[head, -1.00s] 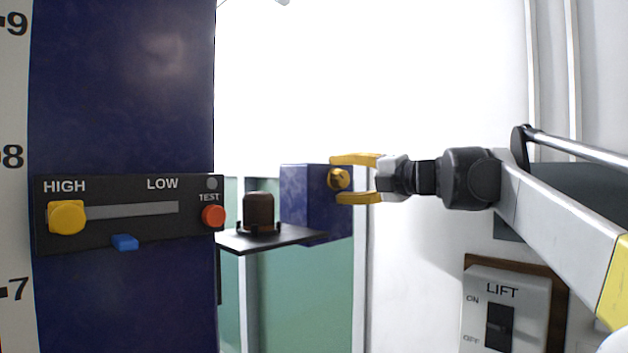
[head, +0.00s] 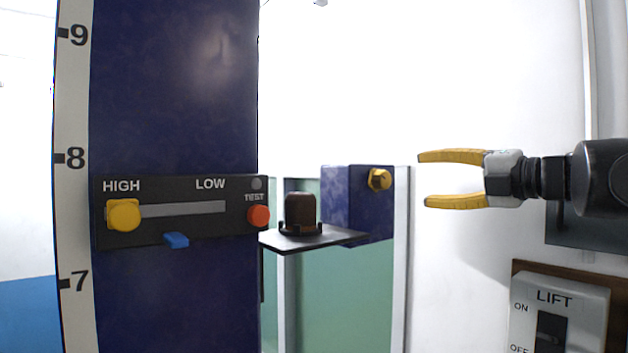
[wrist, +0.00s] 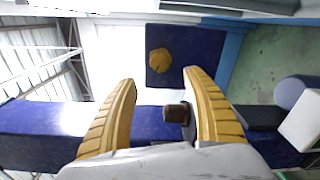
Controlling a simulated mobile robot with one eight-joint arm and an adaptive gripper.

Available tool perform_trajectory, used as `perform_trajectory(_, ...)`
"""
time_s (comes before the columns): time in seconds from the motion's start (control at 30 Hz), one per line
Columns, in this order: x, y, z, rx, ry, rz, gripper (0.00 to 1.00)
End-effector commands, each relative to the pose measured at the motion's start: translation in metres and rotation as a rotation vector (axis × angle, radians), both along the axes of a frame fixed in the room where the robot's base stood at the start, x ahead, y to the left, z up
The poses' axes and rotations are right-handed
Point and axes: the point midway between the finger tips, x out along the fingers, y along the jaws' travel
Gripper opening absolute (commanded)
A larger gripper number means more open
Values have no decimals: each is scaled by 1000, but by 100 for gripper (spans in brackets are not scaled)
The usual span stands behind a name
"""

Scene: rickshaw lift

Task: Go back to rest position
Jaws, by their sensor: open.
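My gripper (head: 422,180) has two yellow fingers spread apart with nothing between them. In the head view it hangs at the right, clear of the yellow knob (head: 380,179) on the blue block (head: 345,205). In the wrist view the same knob (wrist: 161,61) shows on the blue block (wrist: 190,40), ahead of and between the open fingers (wrist: 158,78). My arm runs off the right edge of the head view.
A blue column (head: 175,90) carries a black panel with a yellow slider (head: 123,214) at HIGH and a red TEST button (head: 258,216). A dark brown cylinder (head: 301,210) stands on a black shelf (head: 310,243). A LIFT switch box (head: 590,310) is at the lower right.

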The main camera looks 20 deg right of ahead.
Motion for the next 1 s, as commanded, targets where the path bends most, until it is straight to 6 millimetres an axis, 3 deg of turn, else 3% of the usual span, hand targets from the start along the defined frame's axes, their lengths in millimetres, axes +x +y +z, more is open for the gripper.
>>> perform_trajectory(0.47,-3,-1,0,-1,0,0,59)
perform_trajectory(0.57,-2,6,-14,-40,1,9,59)
perform_trajectory(0.67,0,25,-56,-174,4,41,59)
perform_trajectory(0.77,1,57,-126,-410,-2,104,59)
perform_trajectory(1.0,-17,135,-319,-1117,-98,378,59)
